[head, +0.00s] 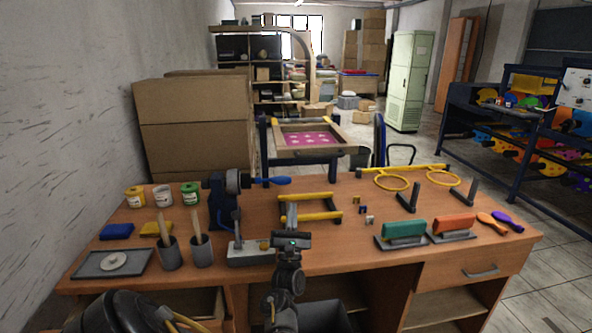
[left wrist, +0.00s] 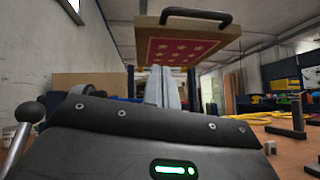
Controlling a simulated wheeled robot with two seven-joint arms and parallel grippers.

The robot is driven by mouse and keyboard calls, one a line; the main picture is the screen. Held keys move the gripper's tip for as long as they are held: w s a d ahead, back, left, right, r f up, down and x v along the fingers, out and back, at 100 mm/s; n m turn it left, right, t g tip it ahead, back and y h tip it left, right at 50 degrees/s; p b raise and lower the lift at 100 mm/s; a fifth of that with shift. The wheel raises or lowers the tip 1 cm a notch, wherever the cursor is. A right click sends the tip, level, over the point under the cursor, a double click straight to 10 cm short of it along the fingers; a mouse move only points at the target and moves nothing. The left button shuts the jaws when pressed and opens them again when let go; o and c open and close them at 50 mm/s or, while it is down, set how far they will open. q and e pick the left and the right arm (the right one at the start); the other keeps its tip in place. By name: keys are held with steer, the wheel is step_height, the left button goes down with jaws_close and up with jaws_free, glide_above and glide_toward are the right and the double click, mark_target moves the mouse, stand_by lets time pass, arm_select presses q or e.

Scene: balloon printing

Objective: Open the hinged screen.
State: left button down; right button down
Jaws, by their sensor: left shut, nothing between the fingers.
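The hinged screen (head: 286,151) is a light wooden frame around pink mesh with pale star-like marks. It stands beyond the table's far edge on dark blue posts, with a dark handle (left wrist: 196,16) on its near edge. In the left wrist view the screen's underside (left wrist: 178,49) shows above and ahead of my fingers. My left gripper (head: 291,212) is shut and empty over the table's middle, pointing toward the screen and well short of it. Its fingers show in the left wrist view (left wrist: 161,88), below the handle and apart from it. My right gripper is not seen.
A vise-like tool with a blue handle (head: 272,182) stands left of my gripper on the wooden table (head: 330,249). A yellow-barred frame (head: 318,215) lies beside my fingers. Jars and brush cups (head: 170,254) are at left. Green and orange squeegees (head: 404,229) are at right.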

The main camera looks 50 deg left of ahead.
arm_select(q)
steer(key=s+d+r+p+x, duration=0.1)
steer(key=p+x, duration=0.5)
steer(key=x, duration=0.7)
steer(key=shift+d+r, duration=0.45)
steer(key=shift+r, duration=0.05)
